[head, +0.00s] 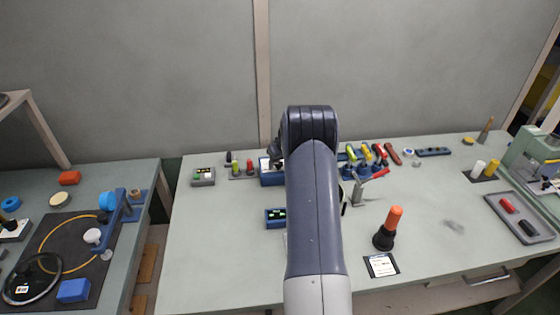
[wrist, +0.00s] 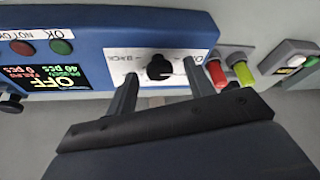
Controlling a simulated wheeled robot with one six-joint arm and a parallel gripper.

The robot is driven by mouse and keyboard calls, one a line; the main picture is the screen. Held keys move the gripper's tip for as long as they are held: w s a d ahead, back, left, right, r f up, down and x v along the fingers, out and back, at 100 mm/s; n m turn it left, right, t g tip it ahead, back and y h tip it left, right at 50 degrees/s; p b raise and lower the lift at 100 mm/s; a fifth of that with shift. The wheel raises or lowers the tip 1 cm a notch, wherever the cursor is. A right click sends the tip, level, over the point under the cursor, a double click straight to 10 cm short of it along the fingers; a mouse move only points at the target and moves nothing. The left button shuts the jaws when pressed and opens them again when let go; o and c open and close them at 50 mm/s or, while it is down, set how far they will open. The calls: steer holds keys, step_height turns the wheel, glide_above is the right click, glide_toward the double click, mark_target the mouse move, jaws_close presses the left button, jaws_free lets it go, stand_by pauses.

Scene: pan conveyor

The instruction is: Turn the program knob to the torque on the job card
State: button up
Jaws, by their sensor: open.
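In the wrist view, a black knob (wrist: 159,66) sits on a white lettered plate on a blue box (wrist: 100,28). The lettering is upside down and partly covered, so I cannot read all of it. The box's screen (wrist: 52,80) shows OFF in large letters. My gripper (wrist: 161,76) is open, one finger on each side of the knob; I cannot tell whether they touch it. In the head view the blue box (head: 270,179) is partly behind my arm, and my gripper is hidden. The job card (head: 381,265) lies near the table's front; its text is too small to read.
A second blue unit (head: 275,217) sits nearer the front. An orange-handled tool (head: 392,220) stands right of my arm. A grey tray (head: 521,218) is far right. The table's front left is clear.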

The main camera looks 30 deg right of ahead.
steer(key=shift+c, duration=0.3)
steer(key=c, duration=0.9)
steer(key=shift+m, duration=0.3)
steer(key=m+b, duration=0.1)
steer(key=m+h+b, duration=0.1)
steer(key=m, duration=0.1)
steer(key=m+h+b, duration=0.1)
steer(key=shift+w+a+f+g, duration=0.1)
steer(key=shift+a+g, duration=0.15)
steer(key=shift+g, duration=0.05)
steer(key=m+g+h+b, duration=0.1)
steer(key=m+b, duration=0.1)
steer(key=m, duration=0.3)
steer(key=shift+w+a+b, duration=0.1)
steer(key=shift+w+b, duration=0.05)
steer(key=shift+b, duration=0.15)
steer(key=m+g+h+b, duration=0.1)
steer(key=m, duration=0.2)
steer(key=shift+w+a+m, duration=0.1)
steer(key=shift+m, duration=0.2)
steer(key=m+g, duration=0.2)
steer(key=m, duration=0.2)
steer(key=shift+w+m, duration=0.15)
steer(key=shift+m, duration=0.15)
